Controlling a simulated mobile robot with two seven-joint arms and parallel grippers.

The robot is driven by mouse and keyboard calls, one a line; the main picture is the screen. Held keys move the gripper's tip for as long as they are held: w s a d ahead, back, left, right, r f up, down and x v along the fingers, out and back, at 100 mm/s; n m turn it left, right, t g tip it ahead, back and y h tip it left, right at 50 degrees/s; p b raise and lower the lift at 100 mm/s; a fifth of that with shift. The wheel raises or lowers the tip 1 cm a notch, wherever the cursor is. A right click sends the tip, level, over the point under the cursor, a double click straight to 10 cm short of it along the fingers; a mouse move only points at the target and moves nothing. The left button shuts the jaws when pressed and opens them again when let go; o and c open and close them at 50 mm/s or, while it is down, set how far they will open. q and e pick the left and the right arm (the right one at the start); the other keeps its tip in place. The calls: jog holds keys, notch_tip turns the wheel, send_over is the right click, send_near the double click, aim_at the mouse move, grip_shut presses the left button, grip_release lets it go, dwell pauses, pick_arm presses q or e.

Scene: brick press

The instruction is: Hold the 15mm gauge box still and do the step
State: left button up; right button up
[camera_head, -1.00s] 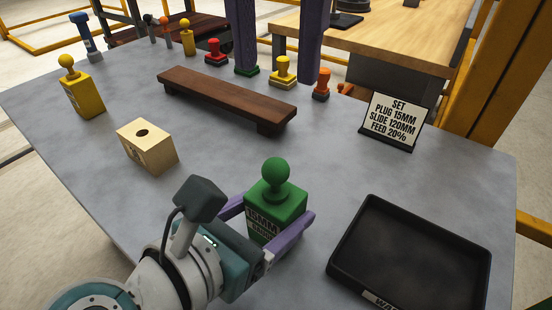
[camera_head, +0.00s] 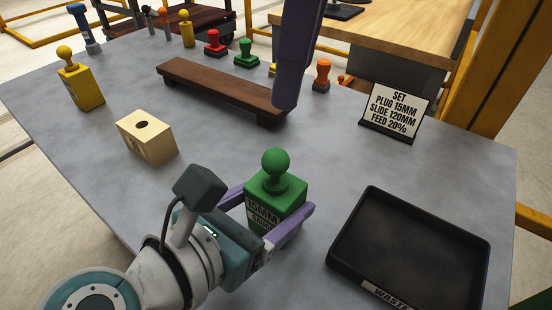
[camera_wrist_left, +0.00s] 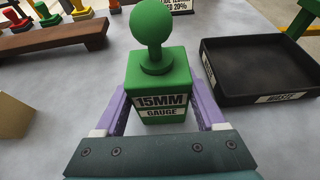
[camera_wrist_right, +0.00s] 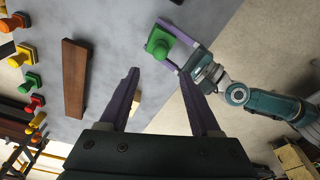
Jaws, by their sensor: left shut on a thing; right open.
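The green 15mm gauge box (camera_head: 275,200) has a round knob on top and stands upright on the grey table. My left gripper (camera_head: 268,210) is shut on it, with one purple finger on each side, also in the left wrist view (camera_wrist_left: 160,95). My right gripper (camera_head: 287,104) hangs above the table near the right end of the dark wooden bench (camera_head: 220,88). Its fingers are apart and empty in the right wrist view (camera_wrist_right: 158,75), where the gauge box (camera_wrist_right: 160,43) lies beyond them.
A tan block with a hole (camera_head: 147,140) and a yellow knobbed box (camera_head: 84,90) stand on the left. A black waste tray (camera_head: 345,235) lies at the right. A sign (camera_head: 396,108) reads plug 15mm, slide 120mm, feed 20%. Several coloured stamps stand behind the bench.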

aim_at(277, 152)
jog(key=f, duration=0.4)
jog(key=a+f, duration=0.1)
jog(key=f, duration=0.6)
jog(key=shift+w+a+f, duration=0.2)
jog(key=shift+a+f, duration=0.15)
grip_shut()
dwell(0.6)
